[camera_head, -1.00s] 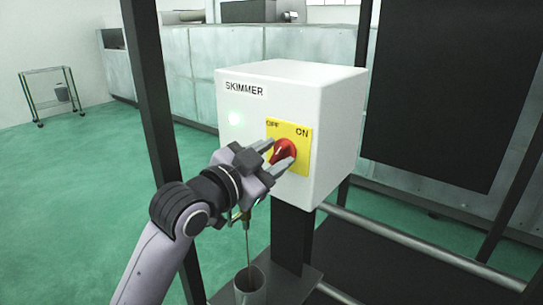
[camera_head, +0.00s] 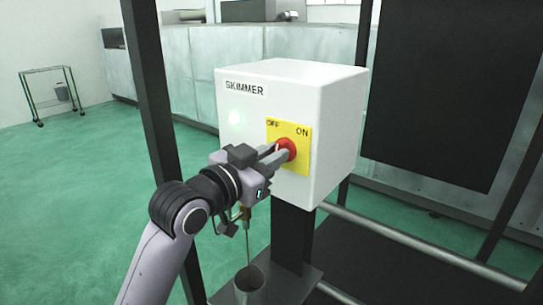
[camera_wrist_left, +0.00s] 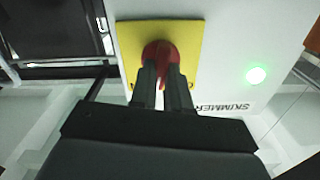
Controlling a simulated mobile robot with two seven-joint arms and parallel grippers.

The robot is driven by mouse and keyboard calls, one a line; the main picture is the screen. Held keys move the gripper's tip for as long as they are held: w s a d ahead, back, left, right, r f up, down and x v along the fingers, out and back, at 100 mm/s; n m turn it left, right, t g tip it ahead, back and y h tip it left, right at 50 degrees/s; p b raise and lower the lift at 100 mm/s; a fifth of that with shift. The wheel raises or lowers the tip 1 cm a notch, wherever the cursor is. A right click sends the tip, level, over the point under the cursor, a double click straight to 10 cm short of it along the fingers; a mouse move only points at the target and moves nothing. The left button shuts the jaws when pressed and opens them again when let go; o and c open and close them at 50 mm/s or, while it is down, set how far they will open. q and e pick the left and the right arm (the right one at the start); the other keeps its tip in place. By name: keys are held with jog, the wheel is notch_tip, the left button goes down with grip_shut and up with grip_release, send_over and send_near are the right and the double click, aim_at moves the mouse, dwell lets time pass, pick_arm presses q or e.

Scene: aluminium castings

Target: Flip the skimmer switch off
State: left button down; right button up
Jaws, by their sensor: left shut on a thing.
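The skimmer switch is a red rotary knob (camera_head: 287,147) on a yellow plate (camera_head: 300,166) marked OFF at left and ON at right. The plate is on the front of a white box (camera_head: 335,140) labelled SKIMMER. My left gripper (camera_head: 276,157) is shut on the red knob, with its fingers on either side of it. In the left wrist view the two dark fingers close on the red knob (camera_wrist_left: 158,52), partly hiding it. A green lamp (camera_head: 235,117) on the box is lit. My right gripper is not in view.
The box stands on a dark post (camera_head: 291,240) beside a dark upright (camera_head: 150,100). A horizontal rail (camera_head: 400,238) runs at lower right. A wheeled cart (camera_head: 50,95) stands far left on open green floor.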

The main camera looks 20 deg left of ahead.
pick_arm(q)
jog(key=shift+a+n, duration=0.15)
jog(key=shift+n, duration=4.15)
jog(key=c, duration=1.1)
grip_release()
jog(key=b+v, duration=0.1)
jog(key=v, duration=0.6)
